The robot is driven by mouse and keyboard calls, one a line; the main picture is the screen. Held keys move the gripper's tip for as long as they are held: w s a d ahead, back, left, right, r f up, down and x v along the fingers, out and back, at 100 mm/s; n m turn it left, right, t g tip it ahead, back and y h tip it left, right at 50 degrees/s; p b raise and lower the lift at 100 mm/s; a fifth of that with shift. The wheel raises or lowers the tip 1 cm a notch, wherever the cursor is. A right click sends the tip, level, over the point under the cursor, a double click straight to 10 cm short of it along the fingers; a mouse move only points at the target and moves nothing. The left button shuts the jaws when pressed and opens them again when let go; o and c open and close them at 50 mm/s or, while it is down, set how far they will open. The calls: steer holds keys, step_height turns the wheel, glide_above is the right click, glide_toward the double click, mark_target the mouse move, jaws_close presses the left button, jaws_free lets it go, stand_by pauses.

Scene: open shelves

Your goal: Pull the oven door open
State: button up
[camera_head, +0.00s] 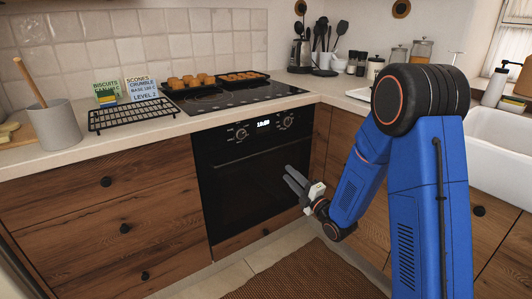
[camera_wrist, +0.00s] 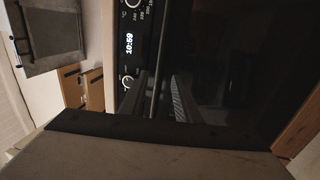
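The black oven (camera_head: 245,185) is built in under the counter, and its door is closed. Its lit clock and two knobs are above the door; the clock panel (camera_wrist: 129,43) shows sideways in the wrist view. The door handle (camera_wrist: 158,60) appears as a thin dark bar beside the panel. My gripper (camera_head: 286,173) is in front of the right part of the door, with its two grey fingers apart and pointing at it. In the wrist view, grey finger shapes lie near the handle, partly mixed with glass reflections; contact is unclear.
Wooden drawers (camera_head: 110,205) flank the oven on the left and wooden cabinets on the right. A brown mat (camera_head: 305,275) lies on the floor before the oven. A white sink (camera_head: 502,150) is at right.

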mark_target(266, 151)
steer(key=x, duration=1.7)
steer(key=shift+s, duration=0.1)
jaws_close()
